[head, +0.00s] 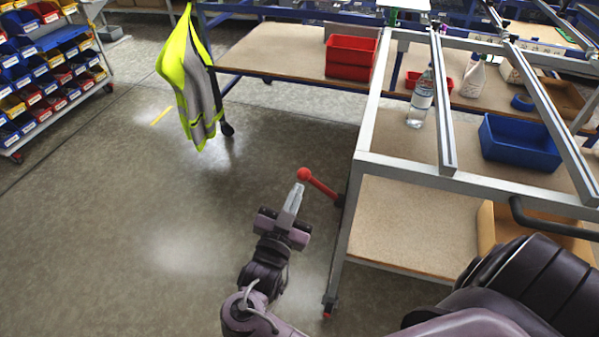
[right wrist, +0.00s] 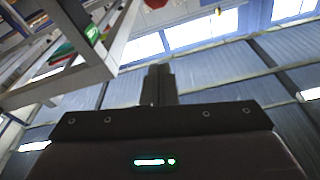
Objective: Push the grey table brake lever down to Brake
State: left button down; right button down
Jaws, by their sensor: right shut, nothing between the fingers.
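The grey table (head: 365,130) has an aluminium frame with wooden shelves and stands on the right in the head view. Its brake lever (head: 320,185) is red with a round knob and sticks out to the left from the table's side, the knob end higher. My right gripper (head: 296,190) is shut and empty, its fingertips just below the knob in the picture. Whether they touch the lever, I cannot tell. In the right wrist view the shut fingers (right wrist: 158,85) point up, and a red round thing at the top edge may be the knob. My left gripper is not in view.
The table's front leg (head: 335,270) ends in a castor close to the right of my arm. A hi-vis vest (head: 195,85) hangs behind. A bottle (head: 420,100) and blue bin (head: 520,142) sit on the table. The floor to the left is clear.

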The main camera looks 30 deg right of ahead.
jog(key=r+p, duration=0.2)
send_over(305, 173)
jog(key=shift+s+d, duration=0.4)
jog(key=shift+s, duration=0.05)
jog(key=f, duration=0.1)
jog(key=a+f, duration=0.1)
jog(key=f, duration=0.1)
jog(key=shift+f, duration=0.1)
jog(key=shift+a+f, duration=0.25)
jog(key=shift+f, duration=0.35)
